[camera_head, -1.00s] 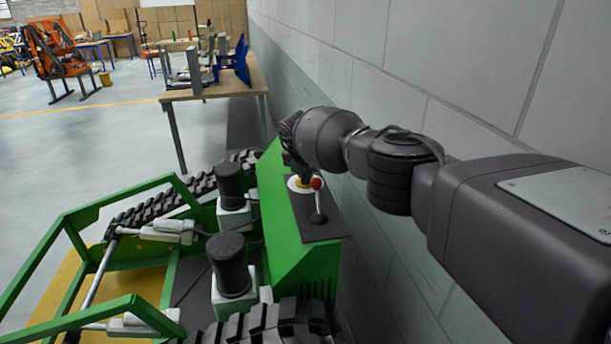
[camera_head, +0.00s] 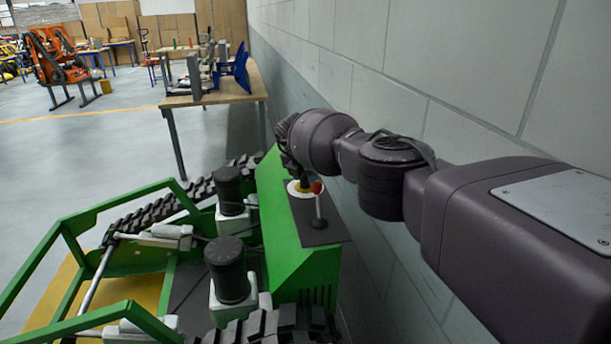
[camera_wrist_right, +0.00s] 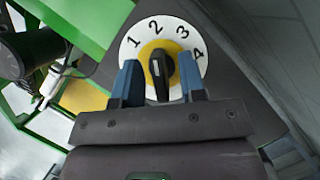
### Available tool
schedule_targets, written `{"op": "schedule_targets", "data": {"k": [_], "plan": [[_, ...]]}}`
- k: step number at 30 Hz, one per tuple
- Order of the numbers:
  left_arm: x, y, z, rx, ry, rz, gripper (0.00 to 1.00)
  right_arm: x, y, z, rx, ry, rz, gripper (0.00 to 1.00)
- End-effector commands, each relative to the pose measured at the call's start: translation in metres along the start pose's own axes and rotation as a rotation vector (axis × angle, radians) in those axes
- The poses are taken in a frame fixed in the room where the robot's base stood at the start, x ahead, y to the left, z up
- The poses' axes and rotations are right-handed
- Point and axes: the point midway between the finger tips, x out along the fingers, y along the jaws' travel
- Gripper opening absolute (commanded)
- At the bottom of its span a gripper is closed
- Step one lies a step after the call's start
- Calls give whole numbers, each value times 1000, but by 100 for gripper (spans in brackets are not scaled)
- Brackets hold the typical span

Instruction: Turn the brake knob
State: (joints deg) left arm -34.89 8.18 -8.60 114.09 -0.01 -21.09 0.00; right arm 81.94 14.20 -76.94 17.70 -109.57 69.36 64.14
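The brake knob (camera_wrist_right: 160,70) is black with a white pointer line, on a yellow disc in a white dial (camera_wrist_right: 130,58) numbered 1 to 4. Its pointer end faces about the 2. My right gripper (camera_wrist_right: 160,62) has blue fingers on both sides of the knob, with yellow gaps visible between each finger and the knob. In the head view my right gripper (camera_head: 303,182) is over the dial (camera_head: 291,188) and hides the knob. My left gripper is not in view.
A red-topped lever (camera_head: 318,205) stands beside the dial on the green carrier (camera_head: 287,250). A block wall (camera_head: 400,75) runs close along the right. A wooden table (camera_head: 205,98) with equipment stands beyond the carrier. Open floor (camera_head: 90,150) lies to the left.

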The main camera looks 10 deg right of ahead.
Motion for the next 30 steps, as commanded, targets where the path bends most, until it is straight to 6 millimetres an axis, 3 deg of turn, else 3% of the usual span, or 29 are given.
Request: {"op": "schedule_targets", "data": {"k": [11, 20, 30], "plan": [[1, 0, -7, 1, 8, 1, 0, -4, 0, 0, -1, 0, 1, 38], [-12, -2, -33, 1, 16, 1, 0, -32, 0, 2, -3, 1, 0, 38], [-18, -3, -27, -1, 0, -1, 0, -66, 0, 1, -2, 0, 2, 38]]}}
